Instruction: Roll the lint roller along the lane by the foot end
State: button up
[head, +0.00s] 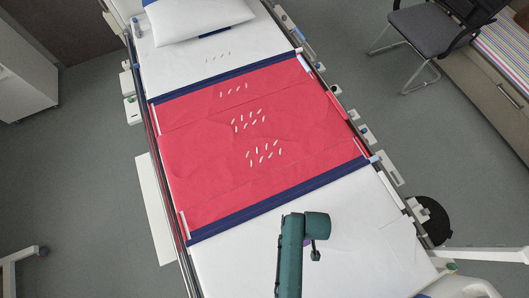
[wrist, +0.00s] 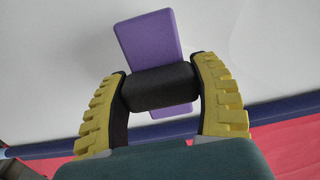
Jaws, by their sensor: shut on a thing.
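My gripper (wrist: 161,90) is shut on a dark cylindrical handle, with a yellow ribbed finger on each side. A purple slab-like part (wrist: 150,45) shows beyond and below the handle; together they appear to be the lint roller. In the head view my arm end hangs over the white foot part of the bed, and the roller is mostly hidden under it. The red sheet (head: 190,190) with navy edge bands lies across the bed. White lint bits form a cluster (head: 264,153) nearest the foot end, a middle cluster (head: 248,122) and a smaller cluster (head: 233,90).
A pillow (head: 195,15) lies at the bed's head end, with faint bits (head: 217,57) on the white sheet below it. Bed rails run along both sides. A grey chair (head: 435,30) and a dark round stool (head: 432,220) stand at the right.

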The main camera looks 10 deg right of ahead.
jog(key=shift+r+p, duration=3.05)
jog(key=shift+p, duration=0.2)
jog(key=shift+w, duration=0.1)
